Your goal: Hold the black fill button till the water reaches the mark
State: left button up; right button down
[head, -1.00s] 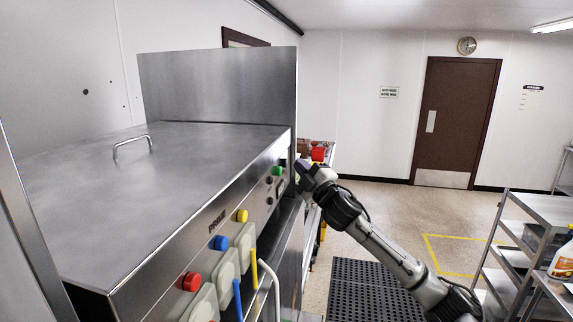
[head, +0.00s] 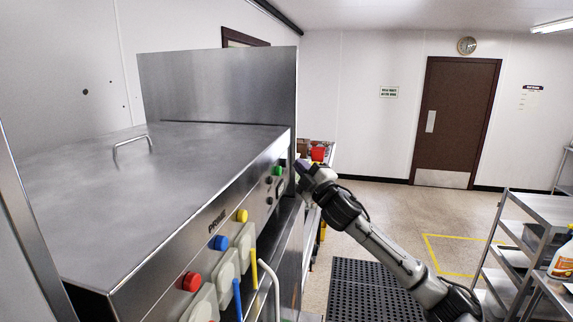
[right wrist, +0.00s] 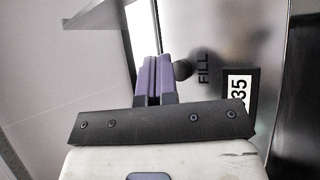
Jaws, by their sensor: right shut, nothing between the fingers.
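The black fill button (right wrist: 183,69) is a round black knob in the right wrist view, next to the FILL lettering (right wrist: 203,68) on the steel panel. My right gripper (right wrist: 153,62) has its purple fingers shut together and empty, with the tips just left of the button. I cannot tell whether they touch it. In the head view my right gripper (head: 302,168) is at the far end of the machine front, close to the panel. A bright upright strip (right wrist: 141,28) lies beyond the fingertips. I cannot make out a water level or mark. My left gripper is out of view.
The steel machine (head: 150,190) fills the left, with red (head: 192,281), blue (head: 220,242), yellow (head: 242,215) and green (head: 278,171) knobs along its front. A plate reading 35 (right wrist: 238,89) is near the button.

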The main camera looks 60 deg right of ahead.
dwell(0.4)
jog(key=shift+w, duration=0.15)
jog(key=shift+w+a+p, duration=0.2)
jog(key=shift+w+p, duration=0.05)
jog(key=shift+p, duration=0.1)
jog(key=shift+w+a+p, duration=0.1)
jog(key=shift+w+p, duration=0.2)
jog(key=shift+w, duration=0.15)
dwell(0.7)
dwell(0.5)
dwell(0.6)
